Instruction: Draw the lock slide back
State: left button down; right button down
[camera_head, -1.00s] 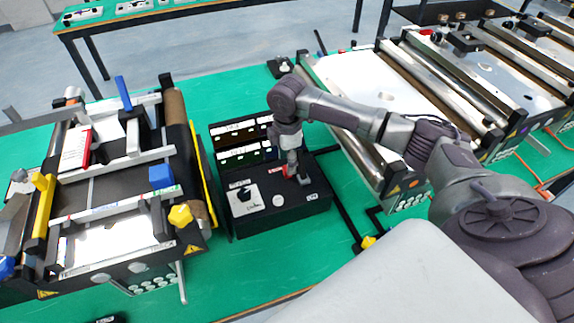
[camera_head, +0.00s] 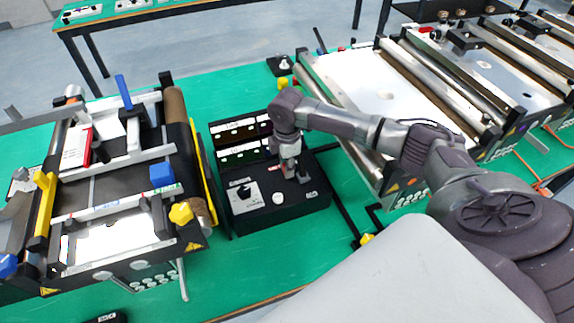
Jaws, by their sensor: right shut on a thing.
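The black control box (camera_head: 250,217) stands on the green table in the middle of the view. My right gripper (camera_head: 290,172) points down at the right part of its top and is shut on a small part there, which I take to be the lock slide. The fingers hide most of this part, so its exact position cannot be read. A small grey piece (camera_head: 304,178) shows just right of the fingertips. My left gripper is not in view.
A white plate with a black knob (camera_head: 244,194) and a round white button (camera_head: 278,198) are on the same box, left of my gripper. Conveyors stand to the left (camera_head: 125,170) and right (camera_head: 385,95). Green table (camera_head: 240,262) is clear in front.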

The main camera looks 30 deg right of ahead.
aim_at(274, 177)
jog(key=a, duration=0.1)
jog(key=a+p, duration=0.1)
jog(key=a, duration=0.1)
jog(key=shift+w+a+r+p, duration=0.1)
jog(key=shift+w+a+p, duration=0.2)
jog(key=shift+w, duration=0.1)
jog(key=shift+a, duration=0.1)
jog(key=c, duration=0.9)
grip_release()
jog(key=shift+w, duration=0.1)
jog(key=shift+r, duration=0.3)
notch_tip(274, 177, up, 11)
jog(key=shift+r, duration=0.1)
